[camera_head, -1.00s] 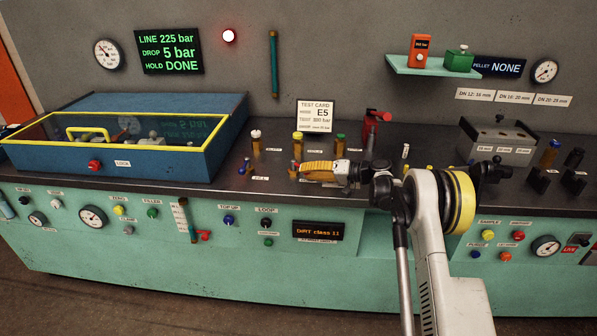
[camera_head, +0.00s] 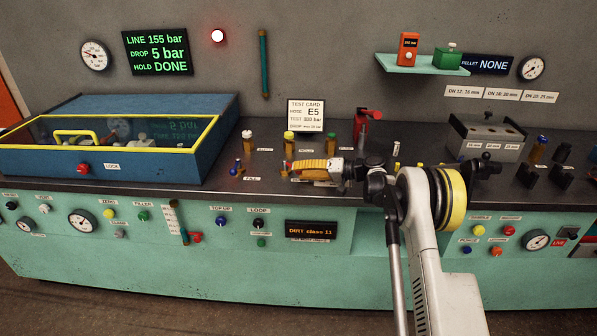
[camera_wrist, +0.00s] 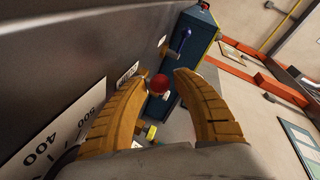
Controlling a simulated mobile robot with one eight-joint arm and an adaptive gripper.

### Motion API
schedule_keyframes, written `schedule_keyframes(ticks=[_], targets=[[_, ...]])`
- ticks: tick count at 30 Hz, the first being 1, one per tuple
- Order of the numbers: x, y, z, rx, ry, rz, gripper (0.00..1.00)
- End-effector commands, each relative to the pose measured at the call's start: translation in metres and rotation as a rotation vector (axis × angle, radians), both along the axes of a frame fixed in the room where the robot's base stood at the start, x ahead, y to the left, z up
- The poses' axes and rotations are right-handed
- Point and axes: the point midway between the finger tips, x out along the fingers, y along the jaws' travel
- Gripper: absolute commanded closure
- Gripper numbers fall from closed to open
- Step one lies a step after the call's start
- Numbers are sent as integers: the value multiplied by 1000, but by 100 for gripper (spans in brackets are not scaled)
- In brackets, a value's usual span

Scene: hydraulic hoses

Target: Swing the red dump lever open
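The red dump lever (camera_head: 287,166) shows as a small red-tipped lever on the bench top, just left of my gripper's fingertips. In the wrist view its round red knob (camera_wrist: 160,84) sits between my two yellow fingertips, with a gap visible on both sides. My gripper (camera_wrist: 162,80) is open around the knob and does not appear to clamp it. In the head view my gripper (camera_head: 294,169) lies low over the bench, pointing left. The lever's stem and exact angle are mostly hidden.
A blue-knobbed lever (camera_head: 237,168) stands left of the red one and also shows in the wrist view (camera_wrist: 186,33). Several capped posts stand behind my gripper. A blue box (camera_head: 200,165) is at the left. The green display (camera_head: 157,52) reads LINE 155 bar.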

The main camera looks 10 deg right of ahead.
Motion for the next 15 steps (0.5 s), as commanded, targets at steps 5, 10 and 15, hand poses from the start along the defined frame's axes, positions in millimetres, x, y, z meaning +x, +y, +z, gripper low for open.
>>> schedule_keyframes(ticks=[5,10,15], targets=[[-14,-30,7,0,0,-5,66],[-32,-63,15,0,1,-4,66],[-45,-88,22,1,0,-3,66]])
